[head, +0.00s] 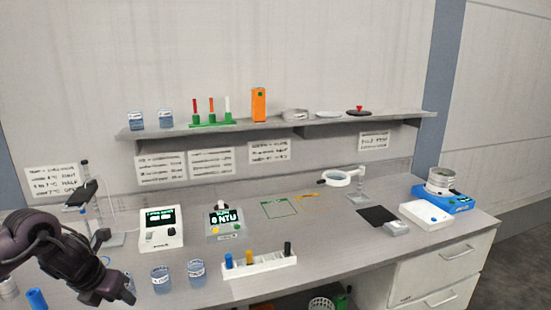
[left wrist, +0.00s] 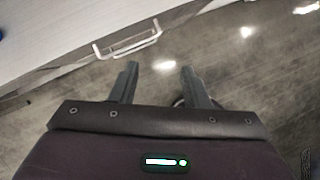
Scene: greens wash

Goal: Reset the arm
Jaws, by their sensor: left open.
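My left arm comes in from the left in the head view. Its dark gripper (head: 122,292) is at the lower left, over the front of the counter and near the blue-labelled beakers. In the left wrist view my left gripper (left wrist: 158,85) is open, with two dark fingers apart and nothing between them. Below the fingers lies bare floor, with a white drawer handle (left wrist: 128,40) just beyond. My right gripper is in neither view.
Beakers (head: 161,280) and (head: 197,273) stand close to the right of my left gripper. A white rack (head: 260,265), a turbidity meter (head: 225,222) and a white meter (head: 160,232) stand on the counter. A shelf (head: 280,128) runs above. Black mat (head: 378,215) lies right.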

